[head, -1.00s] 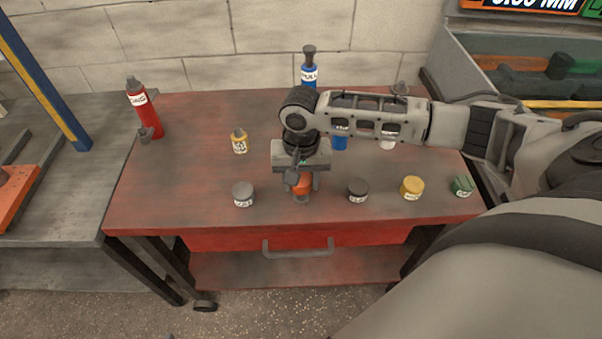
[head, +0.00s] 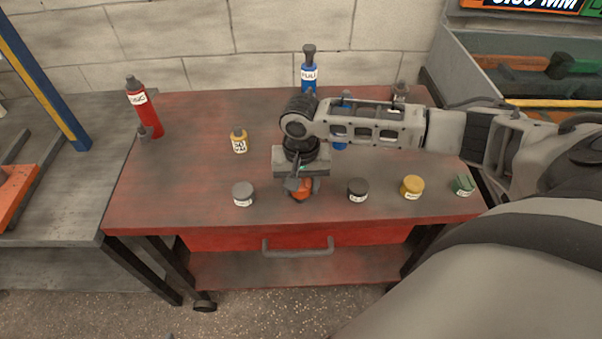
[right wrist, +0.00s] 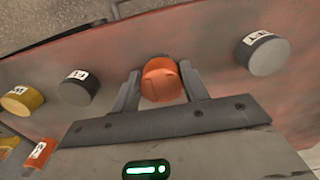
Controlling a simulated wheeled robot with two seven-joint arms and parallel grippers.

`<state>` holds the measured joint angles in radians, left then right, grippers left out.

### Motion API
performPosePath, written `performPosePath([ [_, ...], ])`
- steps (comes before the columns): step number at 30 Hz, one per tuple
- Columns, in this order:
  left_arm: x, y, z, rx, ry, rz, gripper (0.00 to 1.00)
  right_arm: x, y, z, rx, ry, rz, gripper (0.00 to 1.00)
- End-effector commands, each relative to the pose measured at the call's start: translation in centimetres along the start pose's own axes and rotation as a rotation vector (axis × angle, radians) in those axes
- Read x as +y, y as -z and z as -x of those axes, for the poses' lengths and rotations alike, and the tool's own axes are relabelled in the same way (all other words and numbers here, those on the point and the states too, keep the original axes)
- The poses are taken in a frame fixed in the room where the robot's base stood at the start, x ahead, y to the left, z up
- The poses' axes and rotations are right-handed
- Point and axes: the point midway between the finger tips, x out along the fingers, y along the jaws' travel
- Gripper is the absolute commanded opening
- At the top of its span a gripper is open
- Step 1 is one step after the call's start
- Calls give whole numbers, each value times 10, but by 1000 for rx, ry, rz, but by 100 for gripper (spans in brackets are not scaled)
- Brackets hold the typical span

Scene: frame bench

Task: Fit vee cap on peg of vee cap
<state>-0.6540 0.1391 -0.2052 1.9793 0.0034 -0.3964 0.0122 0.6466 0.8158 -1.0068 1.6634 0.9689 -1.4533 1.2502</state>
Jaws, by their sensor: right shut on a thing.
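An orange cap (head: 301,193) is in the front row on the red bench, and its grooved top shows in the right wrist view (right wrist: 160,82). My right gripper (head: 302,184) points down over it, with a finger on each side. It is shut on this cap. Whether the cap touches the bench is hard to tell. An orange labelled thing (right wrist: 37,154) shows at the lower left of the right wrist view. My arm seems to hide it in the head view, and no peg on it is visible. My left gripper is out of view.
A grey cap (head: 243,194) stands left of the gripper. A dark cap (head: 358,190), a yellow cap (head: 412,187) and a green cap (head: 463,186) stand right. Behind are a yellow labelled piece (head: 239,141), a red bottle (head: 143,112) and a blue bottle (head: 309,72).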

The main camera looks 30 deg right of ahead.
Motion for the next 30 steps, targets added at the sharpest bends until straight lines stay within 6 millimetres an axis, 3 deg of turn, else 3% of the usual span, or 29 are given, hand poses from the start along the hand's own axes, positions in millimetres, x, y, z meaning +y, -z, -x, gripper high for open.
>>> performPosePath([
  [24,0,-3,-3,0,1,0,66,0,0,-21,0,1,-1,18],
  [25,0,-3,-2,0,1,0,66,0,0,-21,0,1,0,47],
  [27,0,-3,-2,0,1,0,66,0,0,-20,1,1,0,66],
  [30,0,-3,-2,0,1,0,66,0,0,-20,1,1,0,70],
])
